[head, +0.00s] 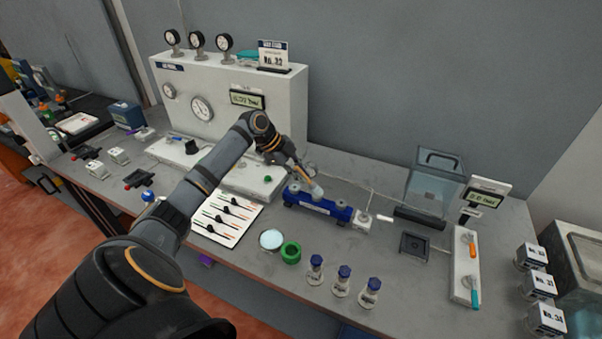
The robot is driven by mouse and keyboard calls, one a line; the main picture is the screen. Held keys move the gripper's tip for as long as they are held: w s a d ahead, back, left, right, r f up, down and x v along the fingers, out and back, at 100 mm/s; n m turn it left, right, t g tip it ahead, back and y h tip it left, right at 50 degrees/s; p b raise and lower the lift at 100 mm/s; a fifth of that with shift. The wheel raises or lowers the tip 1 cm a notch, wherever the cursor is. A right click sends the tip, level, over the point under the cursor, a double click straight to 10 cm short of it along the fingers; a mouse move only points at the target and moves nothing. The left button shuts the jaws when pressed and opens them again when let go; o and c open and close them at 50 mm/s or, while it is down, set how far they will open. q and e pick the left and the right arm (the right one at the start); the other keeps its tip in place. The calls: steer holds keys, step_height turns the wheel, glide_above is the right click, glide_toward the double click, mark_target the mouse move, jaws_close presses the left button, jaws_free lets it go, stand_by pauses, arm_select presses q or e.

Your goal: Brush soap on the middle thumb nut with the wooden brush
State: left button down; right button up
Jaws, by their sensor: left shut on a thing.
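My left gripper (277,157) is shut on the wooden brush (304,174), above the blue block. The brush slants down to the right. Its pale bristle end is at the middle of the blue block (318,209), over the area of the middle thumb nut. The brush tip largely hides that nut, and I cannot tell whether they touch. A round dish with pale blue contents (271,240), perhaps soap, stands in front of the block. My right gripper is not in view.
A green ring-shaped cup (291,252) and several blue-capped vials (343,280) stand near the front edge. A white gauge panel (235,95) stands behind my arm. A clear box (434,181) is at the back right. A white tray with tools (466,265) lies at right.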

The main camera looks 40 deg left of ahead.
arm_select(q)
steer(key=shift+w, duration=0.1)
steer(key=shift+w, duration=0.25)
steer(key=shift+s+p, duration=0.35)
steer(key=shift+s, duration=0.45)
steer(key=shift+w, duration=0.15)
steer(key=shift+w+b, duration=0.45)
steer(key=shift+w, duration=0.2)
steer(key=shift+s, duration=0.15)
